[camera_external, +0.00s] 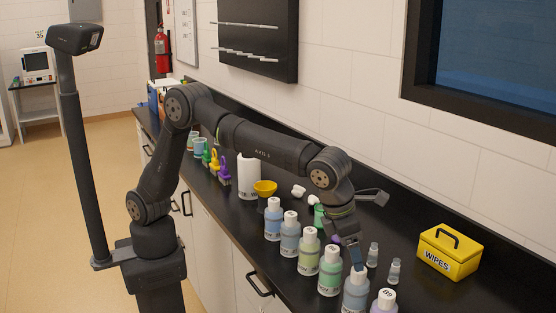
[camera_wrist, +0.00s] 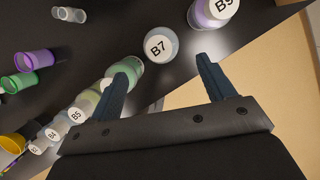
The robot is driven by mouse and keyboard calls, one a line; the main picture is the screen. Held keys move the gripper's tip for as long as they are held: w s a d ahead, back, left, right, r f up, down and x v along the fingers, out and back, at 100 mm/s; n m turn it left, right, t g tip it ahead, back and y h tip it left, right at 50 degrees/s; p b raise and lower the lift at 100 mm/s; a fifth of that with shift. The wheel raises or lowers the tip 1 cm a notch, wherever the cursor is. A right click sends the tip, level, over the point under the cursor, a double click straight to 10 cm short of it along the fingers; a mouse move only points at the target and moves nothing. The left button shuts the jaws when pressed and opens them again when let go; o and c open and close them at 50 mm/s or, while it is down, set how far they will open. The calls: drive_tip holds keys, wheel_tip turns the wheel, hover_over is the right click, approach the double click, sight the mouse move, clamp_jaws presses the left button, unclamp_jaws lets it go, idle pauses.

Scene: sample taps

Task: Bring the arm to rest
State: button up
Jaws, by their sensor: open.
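My gripper (camera_external: 356,254) hangs at the end of my bent arm, low over the row of bottles on the counter, pointing down. In the wrist view my gripper (camera_wrist: 162,75) shows two blue fingers spread wide, with nothing held between them. The pale blue bottle labelled B7 (camera_wrist: 160,45) lies just beyond the gap between the fingertips; it also shows below the gripper in the external view (camera_external: 356,292). A green bottle (camera_wrist: 130,68) is partly hidden behind the left finger. I cannot tell whether a finger touches it.
Several capped bottles (camera_external: 290,238) line the front edge of the black counter (camera_external: 415,295). A purple bottle (camera_wrist: 212,14) stands past B7. Small clear vials (camera_external: 373,255) and a yellow wipes box (camera_external: 450,252) are to the right. Open floor lies left.

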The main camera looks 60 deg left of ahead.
sight(359, 280)
drive_tip(key=x, duration=1)
drive_tip(key=shift+f, duration=0.1)
wheel_tip(359, 280, up, 2)
drive_tip(key=shift+r, duration=1.05)
